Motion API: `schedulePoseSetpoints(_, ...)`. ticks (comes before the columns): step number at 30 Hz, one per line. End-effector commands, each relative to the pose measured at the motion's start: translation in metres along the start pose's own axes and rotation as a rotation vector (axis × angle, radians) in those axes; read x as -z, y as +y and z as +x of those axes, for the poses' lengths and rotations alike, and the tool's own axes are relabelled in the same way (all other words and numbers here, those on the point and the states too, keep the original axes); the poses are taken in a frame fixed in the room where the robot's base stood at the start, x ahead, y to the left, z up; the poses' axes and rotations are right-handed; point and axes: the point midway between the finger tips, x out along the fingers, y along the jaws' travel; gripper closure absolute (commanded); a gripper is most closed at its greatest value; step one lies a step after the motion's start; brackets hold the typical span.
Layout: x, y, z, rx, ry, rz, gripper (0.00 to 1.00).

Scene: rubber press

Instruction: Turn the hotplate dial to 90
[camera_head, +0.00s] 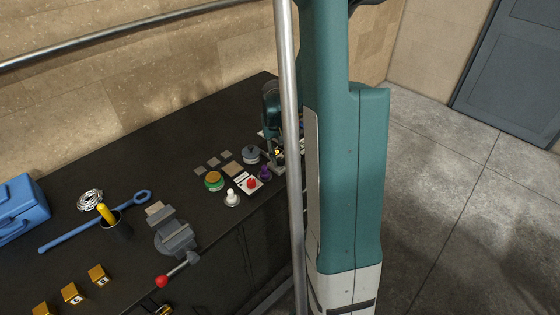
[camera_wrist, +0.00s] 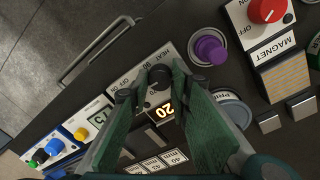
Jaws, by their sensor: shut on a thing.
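The hotplate dial (camera_wrist: 160,74) is a dark round knob in the wrist view, on a pale panel marked HEAT, ON and OFF. Beside it a lit display (camera_wrist: 165,111) seems to read 20, turned in the picture. My gripper (camera_wrist: 156,86) has its two green fingers on either side of the dial and is shut on it. The fingertips hide part of the dial, so its pointer cannot be made out. In the head view my gripper (camera_head: 278,155) is small at the bench's far end, and the dial cannot be made out there.
A purple knob (camera_wrist: 209,49) and a magnet box with a red knob (camera_wrist: 267,10) stand close by. A vise (camera_head: 174,235) and blue toolbox (camera_head: 18,210) are farther off on the dark bench (camera_head: 130,165).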

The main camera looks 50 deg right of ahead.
Motion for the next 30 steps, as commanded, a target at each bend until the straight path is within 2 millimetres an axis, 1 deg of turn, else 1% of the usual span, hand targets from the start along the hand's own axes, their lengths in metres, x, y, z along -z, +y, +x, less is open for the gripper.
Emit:
schedulePoseSetpoints(1,0.0004,0.0000,0.0021,0.000,-0.002,0.044,0.92)
schedulePoseSetpoints(30,0.0014,0.0016,0.0007,0.001,-0.055,0.949,0.92)
